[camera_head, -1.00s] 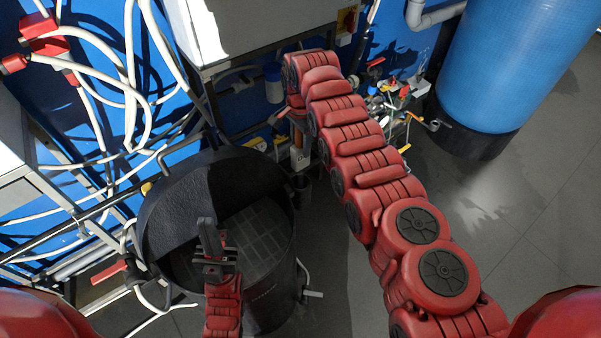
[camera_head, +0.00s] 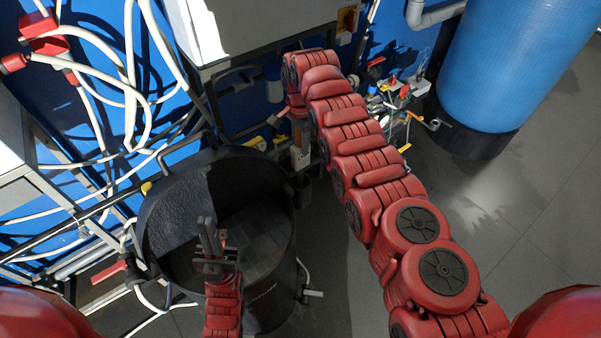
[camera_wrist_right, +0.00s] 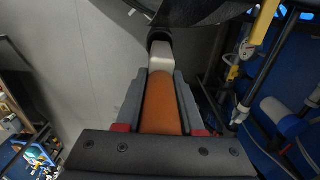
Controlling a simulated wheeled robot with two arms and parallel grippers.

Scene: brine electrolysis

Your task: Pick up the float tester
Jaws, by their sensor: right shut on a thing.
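The float tester (camera_wrist_right: 160,105) is an orange piece with a pale whitish end (camera_wrist_right: 163,55). In the right wrist view it lies lengthwise between the dark fingers of my right gripper (camera_wrist_right: 160,95), which is shut on it. The pale end points at a dark round opening (camera_wrist_right: 159,37); I cannot tell whether it is still inside. In the head view the tester (camera_head: 299,155) shows below the end of my right arm, above a small dark holder (camera_head: 303,185). My left gripper (camera_head: 212,235) hangs over the black barrel, with its finger gap unclear.
The large black barrel (camera_head: 165,205) stands at left centre. White cables and pipes (camera_head: 95,75) crowd the left wall. A blue tank (camera_head: 500,65) stands at the upper right, with valves and fittings (camera_head: 400,90) beside it. The grey floor (camera_head: 530,220) at right is clear.

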